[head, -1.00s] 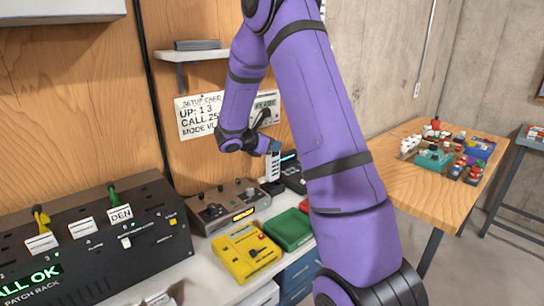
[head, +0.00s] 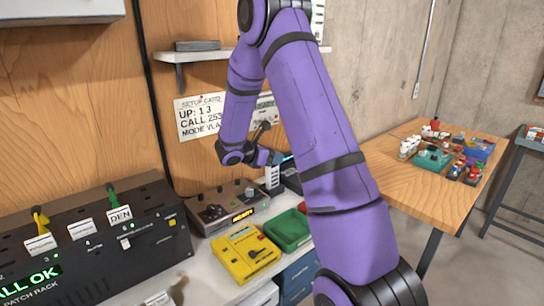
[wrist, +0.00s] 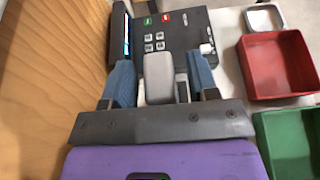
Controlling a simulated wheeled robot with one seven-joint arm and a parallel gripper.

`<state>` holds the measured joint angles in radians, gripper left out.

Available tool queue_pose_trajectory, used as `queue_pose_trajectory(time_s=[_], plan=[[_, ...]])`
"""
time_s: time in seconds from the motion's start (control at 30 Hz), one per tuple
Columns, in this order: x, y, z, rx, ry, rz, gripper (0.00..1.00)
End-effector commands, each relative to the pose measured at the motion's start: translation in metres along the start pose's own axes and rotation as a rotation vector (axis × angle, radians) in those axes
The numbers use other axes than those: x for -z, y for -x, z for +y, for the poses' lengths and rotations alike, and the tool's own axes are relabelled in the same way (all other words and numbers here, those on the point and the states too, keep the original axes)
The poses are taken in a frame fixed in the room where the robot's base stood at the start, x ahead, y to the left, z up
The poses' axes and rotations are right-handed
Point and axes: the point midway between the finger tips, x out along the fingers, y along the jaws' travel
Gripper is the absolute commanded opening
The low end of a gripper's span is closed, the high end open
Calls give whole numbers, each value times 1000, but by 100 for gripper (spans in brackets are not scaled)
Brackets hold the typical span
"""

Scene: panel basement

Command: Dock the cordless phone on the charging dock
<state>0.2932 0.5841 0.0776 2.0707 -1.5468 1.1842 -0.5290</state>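The cordless phone (head: 272,178) is pale grey with dark key rows and is upright at the back of the bench. Its lower end is at a small dark base, seemingly the charging dock (head: 273,191); I cannot tell if it is fully seated. In the wrist view, the phone (wrist: 160,78) is between the blue fingers of my gripper (wrist: 162,78), with narrow gaps beside it, so the gripper looks open around it. The gripper (head: 270,158) is at the phone's top in the head view. The dock is mostly hidden in the wrist view.
A black keypad unit (wrist: 185,38) with a screen stands just beyond the phone. Red (wrist: 277,65) and green (wrist: 290,140) trays lie to the right. A grey-brown console (head: 225,208), yellow box (head: 245,254) and black patch rack (head: 95,245) are nearby. A wooden wall stands close behind.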

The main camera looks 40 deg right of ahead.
Motion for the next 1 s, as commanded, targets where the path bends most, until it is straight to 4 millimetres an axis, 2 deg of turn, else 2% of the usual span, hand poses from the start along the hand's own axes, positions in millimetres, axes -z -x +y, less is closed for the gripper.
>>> queue_pose_trajectory(time_s=[0.17, 0.27, 0.7, 1.0], plan=[[-3, 2, 0, -1, -1, 0, 54], [-3, 12, 1, -3, 1, 0, 54], [-3, 94, 0, -3, 1, 0, 54], [-5, 121, -1, 2, -8, 4, 54]])
